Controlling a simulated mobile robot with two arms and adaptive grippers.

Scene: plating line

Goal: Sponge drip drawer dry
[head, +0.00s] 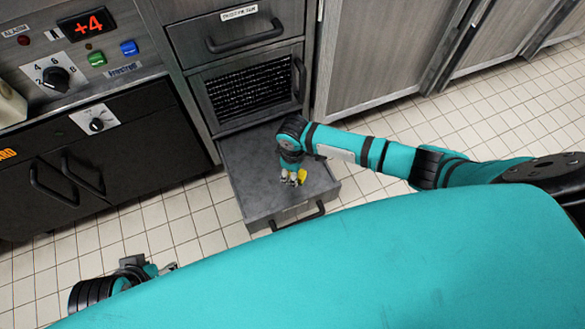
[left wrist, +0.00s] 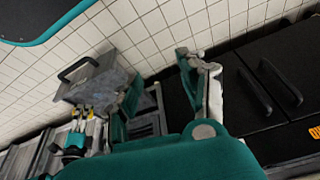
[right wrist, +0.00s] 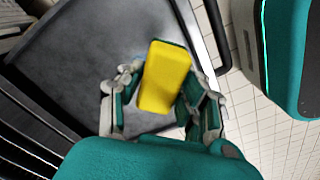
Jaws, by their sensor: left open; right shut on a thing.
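The drip drawer (head: 252,180) is pulled out below a dark grille and shows a grey metal floor. My right gripper (head: 294,178) reaches down into the drawer from above. It is shut on a yellow sponge (right wrist: 164,76), which has a dark green side. The sponge also shows in the head view (head: 302,175). I cannot tell whether the sponge touches the drawer floor. The drawer floor (right wrist: 95,50) looks grey and mottled in the right wrist view. My left gripper (left wrist: 165,105) is open and empty, low in front of the black cabinet and away from the drawer.
The drawer's handle (head: 298,217) is at its front edge. A closed drawer (head: 240,30) with a label sits above the grille (head: 250,90). A black cabinet (head: 80,150) with handles stands left, under a control panel with a red display (head: 88,25). Tiled floor lies around the drawer.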

